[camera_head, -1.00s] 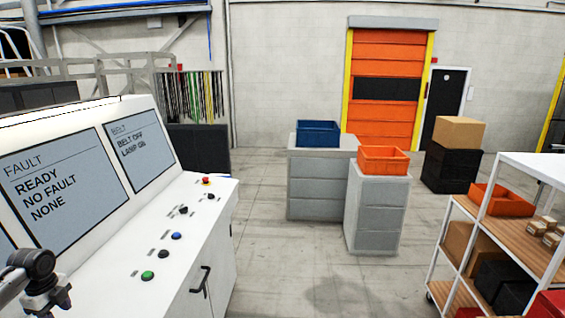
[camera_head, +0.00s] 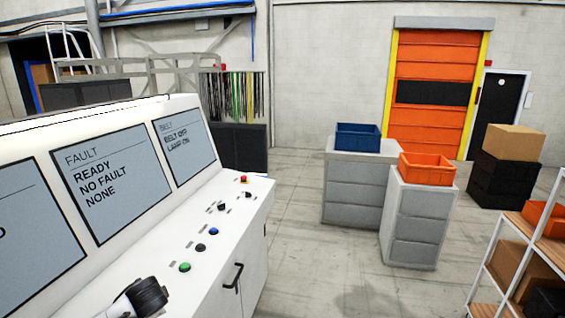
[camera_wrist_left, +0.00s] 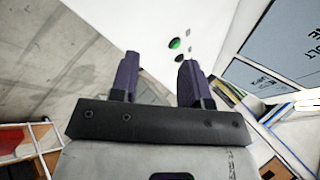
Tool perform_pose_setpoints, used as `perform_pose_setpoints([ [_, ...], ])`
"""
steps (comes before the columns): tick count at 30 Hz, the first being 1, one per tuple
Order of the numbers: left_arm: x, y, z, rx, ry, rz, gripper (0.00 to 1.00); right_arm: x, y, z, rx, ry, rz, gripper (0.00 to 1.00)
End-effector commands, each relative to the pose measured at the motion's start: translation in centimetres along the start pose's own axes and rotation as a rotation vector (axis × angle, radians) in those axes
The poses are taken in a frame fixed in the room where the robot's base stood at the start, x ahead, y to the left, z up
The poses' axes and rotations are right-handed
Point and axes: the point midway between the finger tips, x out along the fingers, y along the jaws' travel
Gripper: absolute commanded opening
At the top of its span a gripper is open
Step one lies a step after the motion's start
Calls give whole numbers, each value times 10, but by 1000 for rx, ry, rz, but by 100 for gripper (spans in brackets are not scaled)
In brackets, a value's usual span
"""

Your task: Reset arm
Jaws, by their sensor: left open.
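My left gripper (camera_wrist_left: 157,68) shows in the left wrist view with its two dark fingers apart and nothing between them. Beyond the fingertips is the white control console (camera_wrist_left: 215,25). The green button (camera_wrist_left: 175,44) shows between and beyond the fingers, apart from them in the picture. In the head view, a dark part of my left arm shows at the lower left, in front of the console (camera_head: 210,275); the gripper itself is not clear there. The console bears a green button (camera_head: 185,267), a blue button (camera_head: 213,231) and a red button (camera_head: 243,180). My right gripper is not in view.
The fault screen (camera_head: 110,182) reads READY, NO FAULT, NONE. Grey cabinets (camera_head: 355,190) bear a blue bin (camera_head: 358,138) and an orange bin (camera_head: 427,170). A shelf rack (camera_head: 485,270) stands at the lower right. The floor (camera_head: 310,275) between console and cabinets is clear.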

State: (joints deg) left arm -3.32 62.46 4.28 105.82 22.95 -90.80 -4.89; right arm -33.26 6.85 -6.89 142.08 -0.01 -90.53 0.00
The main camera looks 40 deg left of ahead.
Motion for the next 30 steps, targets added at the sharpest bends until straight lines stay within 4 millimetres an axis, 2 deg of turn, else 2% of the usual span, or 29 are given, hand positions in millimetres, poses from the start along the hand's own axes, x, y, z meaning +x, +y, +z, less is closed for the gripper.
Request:
perform_pose_setpoints([
  [1, -16, 36, -9, -1, 60, 7, 43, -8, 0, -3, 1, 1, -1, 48],
  [3, -38, 82, -16, -5, 137, 16, 43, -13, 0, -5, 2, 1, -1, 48],
  [5, -60, 119, -18, -2, 198, 37, 43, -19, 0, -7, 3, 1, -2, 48],
  [6, -76, 143, -18, 1, 237, 58, 43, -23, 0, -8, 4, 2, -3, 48],
  [9, -119, 198, -11, -10, 318, 133, 43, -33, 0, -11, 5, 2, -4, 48],
  [15, -198, 284, 16, -84, 380, 364, 43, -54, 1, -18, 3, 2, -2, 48],
  [18, -223, 316, 32, -122, 354, 478, 43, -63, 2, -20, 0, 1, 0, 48],
  [22, -241, 349, 51, -161, 288, 586, 43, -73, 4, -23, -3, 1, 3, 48],
  [26, -253, 366, 69, -186, 229, 647, 43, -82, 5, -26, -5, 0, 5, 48],
  [30, -254, 371, 82, -178, 199, 657, 43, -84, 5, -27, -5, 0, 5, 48],
])
